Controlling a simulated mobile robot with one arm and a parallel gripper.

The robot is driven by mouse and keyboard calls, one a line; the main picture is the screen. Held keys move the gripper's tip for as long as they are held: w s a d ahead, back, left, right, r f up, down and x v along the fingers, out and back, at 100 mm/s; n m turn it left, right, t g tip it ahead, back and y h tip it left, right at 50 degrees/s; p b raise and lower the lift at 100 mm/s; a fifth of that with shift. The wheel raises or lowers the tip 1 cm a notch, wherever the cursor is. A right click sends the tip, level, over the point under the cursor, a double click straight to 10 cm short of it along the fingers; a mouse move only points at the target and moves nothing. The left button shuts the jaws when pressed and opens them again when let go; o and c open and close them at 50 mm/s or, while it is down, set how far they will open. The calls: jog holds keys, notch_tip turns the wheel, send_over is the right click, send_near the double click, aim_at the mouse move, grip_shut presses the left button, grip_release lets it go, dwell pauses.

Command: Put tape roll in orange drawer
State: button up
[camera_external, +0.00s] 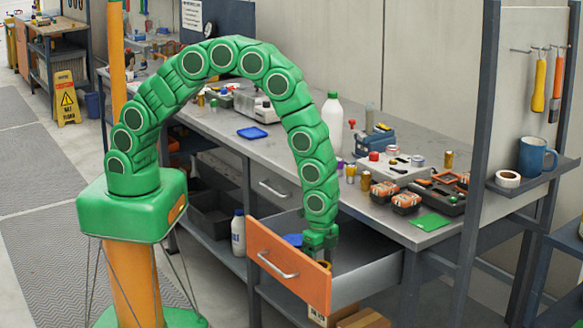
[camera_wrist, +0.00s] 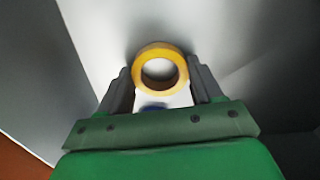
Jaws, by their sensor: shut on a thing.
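The orange drawer (camera_external: 303,284) under the workbench is pulled open; its front is orange and its inside is grey. My gripper (camera_external: 322,256) points down inside the drawer, just behind the front panel. In the wrist view my gripper (camera_wrist: 162,72) is shut on a yellow tape roll (camera_wrist: 138,72), held between the two fingertips with its hole facing the camera. The grey drawer walls and floor surround it. I cannot tell whether the roll touches the drawer floor. In the external view the gripper and front panel mostly hide the roll.
A blue item (camera_external: 293,240) lies in the drawer near the gripper. The workbench (camera_external: 300,145) above holds bottles, cans and tool trays. A whitish tape roll (camera_external: 508,179) and a blue mug (camera_external: 534,157) stand on the right shelf. The drawer's right part is clear.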

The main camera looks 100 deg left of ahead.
jog(key=shift+f, duration=0.1)
jog(key=o, duration=1)
jog(key=shift+o, duration=0.2)
jog(key=s+a+r+n, duration=0.1)
jog(key=s+r, duration=0.2)
jog(key=r, duration=0.8)
jog(key=s+a+r, duration=0.1)
jog(key=s+r, duration=0.3)
jog(key=r, duration=0.6)
jog(key=s+a+r+n, duration=0.2)
jog(key=s+r, duration=0.3)
jog(key=s, duration=0.6)
jog(key=s+a+r+n+g, duration=0.1)
jog(key=s+r, duration=0.4)
jog(key=s, duration=0.6)
jog(key=s+a+r+n, duration=0.3)
jog(key=s+a+r, duration=0.1)
jog(key=s, duration=0.7)
jog(key=shift+s+r+g, duration=0.4)
jog(key=shift+r, duration=0.3)
